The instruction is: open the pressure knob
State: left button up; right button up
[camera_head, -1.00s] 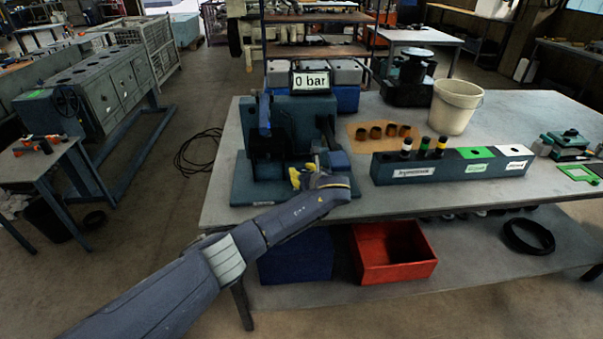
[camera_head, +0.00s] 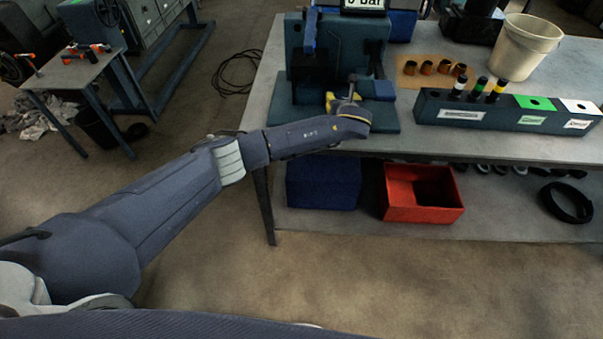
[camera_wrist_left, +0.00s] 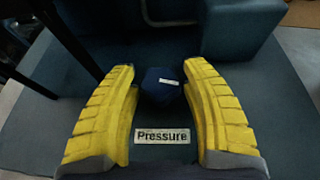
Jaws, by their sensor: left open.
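My left gripper (camera_wrist_left: 160,76) is open, with one yellow finger on each side of the knob and gaps on both sides. In the head view, my left gripper (camera_head: 343,103) is over the front right of the teal test stand (camera_head: 310,45), and the knob is not clearly visible there. The display (camera_head: 364,4) is cut off at the top edge. My right gripper is not in view.
A red bin (camera_head: 425,208) and a blue bin (camera_head: 323,190) sit under the table.

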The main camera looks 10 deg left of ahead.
pick_arm(q)
jog(key=m+h, duration=0.3)
jog(key=shift+h, duration=0.3)
jog(key=shift+s+r, duration=0.1)
jog(key=shift+s, duration=0.2)
jog(key=v, duration=1.7)
jog(key=s+a+f+n+g, duration=0.1)
jog(key=s+a+f+n, duration=0.2)
jog(key=s+f+n, duration=0.2)
jog(key=s+a+f+n+g, duration=0.1)
jog(key=s+a+f+n, duration=0.3)
jog(key=s+n, duration=0.5)
jog(key=shift+s+f+n, duration=0.2)
jog(key=shift+f+n, duration=0.75)
jog(key=shift+n, duration=0.05)
